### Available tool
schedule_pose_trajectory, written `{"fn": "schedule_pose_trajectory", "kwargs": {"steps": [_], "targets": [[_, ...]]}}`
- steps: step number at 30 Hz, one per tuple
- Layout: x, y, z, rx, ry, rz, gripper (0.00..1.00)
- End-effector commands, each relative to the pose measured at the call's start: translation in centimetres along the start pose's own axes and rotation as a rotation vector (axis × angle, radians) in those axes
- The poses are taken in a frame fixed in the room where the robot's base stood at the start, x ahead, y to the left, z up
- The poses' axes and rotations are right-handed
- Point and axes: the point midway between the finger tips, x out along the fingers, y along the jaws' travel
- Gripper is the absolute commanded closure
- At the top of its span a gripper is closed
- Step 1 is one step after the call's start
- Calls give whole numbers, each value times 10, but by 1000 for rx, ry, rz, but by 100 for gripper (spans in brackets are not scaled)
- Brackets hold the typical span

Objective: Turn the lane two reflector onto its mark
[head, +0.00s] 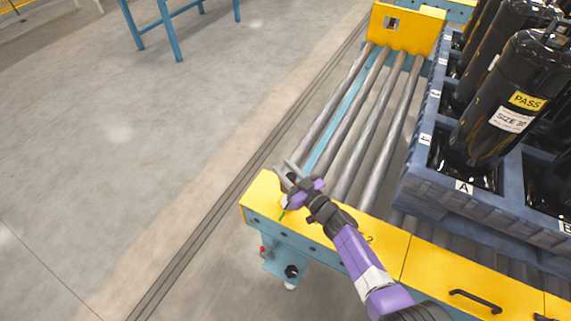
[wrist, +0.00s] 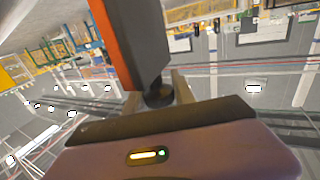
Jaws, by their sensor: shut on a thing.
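The lane two reflector shows large in the wrist view as a grey block with an orange side face (wrist: 135,45) on a dark round stem. My gripper (wrist: 158,92) is shut on the reflector, with one finger on each side of that stem. In the head view my gripper (head: 291,182) is at the near left corner of the yellow conveyor end plate (head: 262,200). There the reflector is small and mostly hidden by my fingers. A small green mark (head: 282,215) shows on the plate just below my gripper. I cannot tell whether the reflector lines up with it.
A roller conveyor (head: 345,130) runs away from the plate to a yellow end stop (head: 405,30). A blue crate (head: 425,185) of black compressors (head: 510,95) stands on the right. A black handle (head: 475,301) sits on the near plate.

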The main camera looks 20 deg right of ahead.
Motion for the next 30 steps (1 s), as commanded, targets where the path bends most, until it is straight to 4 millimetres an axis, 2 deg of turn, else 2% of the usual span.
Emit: {"fn": "schedule_pose_trajectory", "kwargs": {"steps": [11,12,14,15,25,30], "targets": [[-1,-4,0,1,2,-28,100],[-1,-4,0,1,2,-28,63],[-1,-4,0,1,2,-27,52],[-1,-3,0,1,2,-26,49],[-4,-1,0,1,0,-21,49],[-24,-1,-1,1,-1,-19,49]]}}
